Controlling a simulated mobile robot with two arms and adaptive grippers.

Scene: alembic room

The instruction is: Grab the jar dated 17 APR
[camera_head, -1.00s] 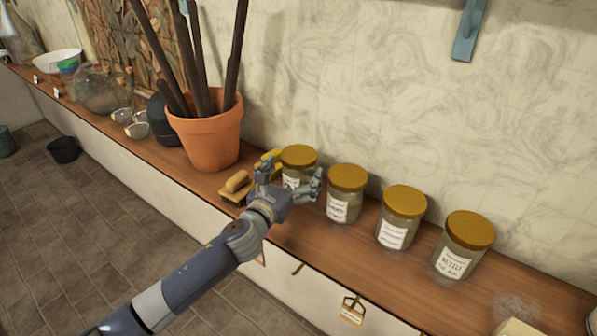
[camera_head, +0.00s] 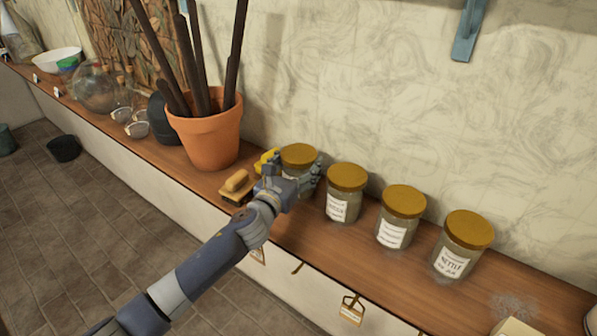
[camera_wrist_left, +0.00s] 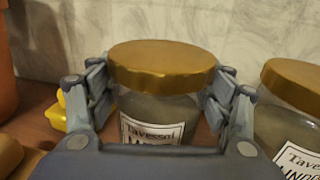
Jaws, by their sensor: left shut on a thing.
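Several glass jars with gold lids and white labels stand in a row on the wooden shelf. My left gripper (camera_head: 293,178) is around the leftmost jar (camera_head: 298,156) and shut on it; the jar stands upright. In the left wrist view that jar (camera_wrist_left: 160,105) sits between the two fingers, its label partly hidden by the gripper. To its right stand a second jar (camera_head: 345,193), a third jar (camera_head: 401,216) and one labelled NETTLE (camera_head: 462,245). The dates on the labels are too small or hidden to read. My right gripper is not in view.
A terracotta pot (camera_head: 208,135) with dark sticks stands left of the jars. A wooden brush (camera_head: 237,186) and a yellow object (camera_head: 266,160) lie close to the gripper. The wall is right behind the jars. The shelf's front edge is open.

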